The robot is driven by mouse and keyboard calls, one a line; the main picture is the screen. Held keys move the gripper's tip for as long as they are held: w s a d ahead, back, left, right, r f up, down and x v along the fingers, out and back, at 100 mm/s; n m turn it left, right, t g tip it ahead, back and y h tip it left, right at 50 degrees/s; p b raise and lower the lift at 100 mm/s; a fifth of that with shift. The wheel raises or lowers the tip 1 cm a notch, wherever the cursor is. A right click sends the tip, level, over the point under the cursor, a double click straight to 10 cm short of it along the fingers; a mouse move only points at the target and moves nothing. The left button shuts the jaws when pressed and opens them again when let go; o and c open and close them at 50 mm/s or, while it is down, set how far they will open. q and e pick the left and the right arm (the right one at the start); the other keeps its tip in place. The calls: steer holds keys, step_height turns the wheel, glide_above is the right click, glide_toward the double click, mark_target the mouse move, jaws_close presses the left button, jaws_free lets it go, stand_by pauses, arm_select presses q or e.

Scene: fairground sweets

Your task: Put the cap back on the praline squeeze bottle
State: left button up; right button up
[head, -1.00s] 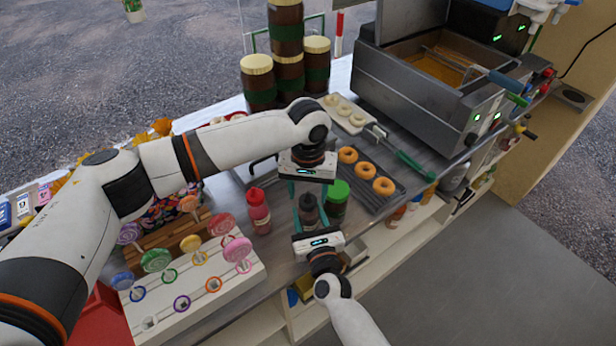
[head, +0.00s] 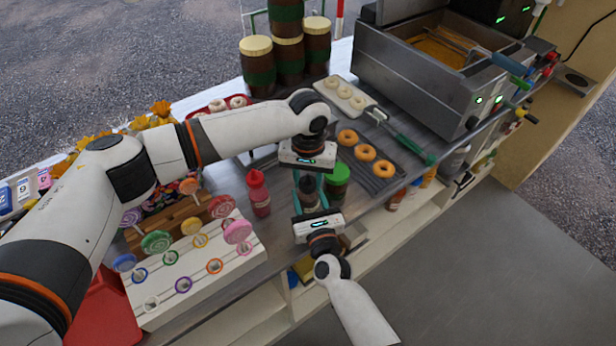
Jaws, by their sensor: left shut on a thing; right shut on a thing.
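The dark praline squeeze bottle (head: 309,198) stands upright on the metal counter, partly hidden between my two grippers. My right gripper (head: 311,203) reaches in from the front and is shut on the bottle's body. My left gripper (head: 308,178) points down directly over the bottle, its teal fingers on either side of the bottle's top. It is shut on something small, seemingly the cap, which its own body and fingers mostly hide. I cannot tell whether the cap touches the bottle's neck.
A red squeeze bottle (head: 259,195) stands close on the left, and a green-lidded bottle (head: 337,182) stands close on the right. A lollipop stand (head: 190,275) is at the front left. A rack of doughnuts (head: 385,183) lies to the right, before the fryer (head: 440,75).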

arm_select(q)
steer(key=m, duration=0.4)
steer(key=shift+m, duration=0.4)
steer(key=m, duration=0.3)
steer(key=shift+m, duration=0.3)
steer(key=m, duration=0.6)
steer(key=shift+m, duration=0.4)
steer(key=o, duration=1.2)
steer(key=shift+c, duration=0.2)
step_height(320, 180, up, 12)
